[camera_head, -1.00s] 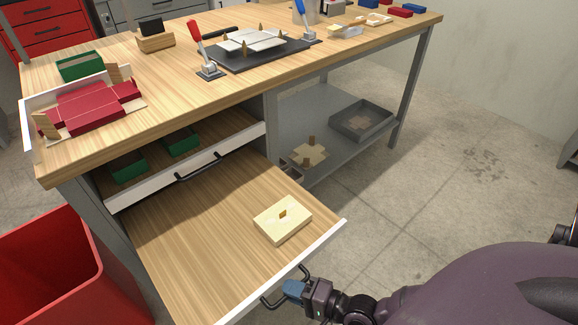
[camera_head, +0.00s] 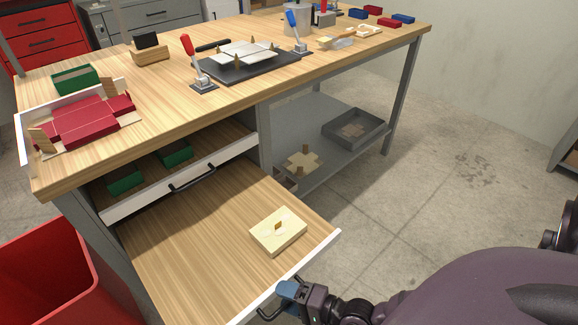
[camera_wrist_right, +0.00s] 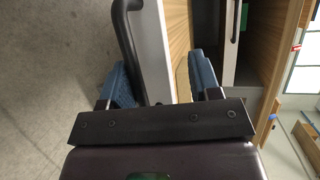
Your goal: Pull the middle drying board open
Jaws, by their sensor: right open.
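A wooden drying board (camera_head: 180,262) with a white front edge is pulled far out below the bench top and carries a cream box (camera_head: 278,232). Its black handle (camera_head: 268,312) shows partly at the front; the handle also shows in the right wrist view (camera_wrist_right: 127,35). My right gripper (camera_head: 287,291) is at the board's front edge, beside the handle. In the right wrist view its blue fingers (camera_wrist_right: 162,85) are apart, with the white front (camera_wrist_right: 155,55) between them in the picture and the handle toward the left finger. I cannot tell whether they touch. My left gripper is out of view.
Above it, another board (camera_head: 222,146) with green boxes stands slightly out, with its own black handle (camera_head: 192,178). A red bin (camera_head: 50,265) stands at the left. A grey lower shelf (camera_head: 318,135) holds a tray.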

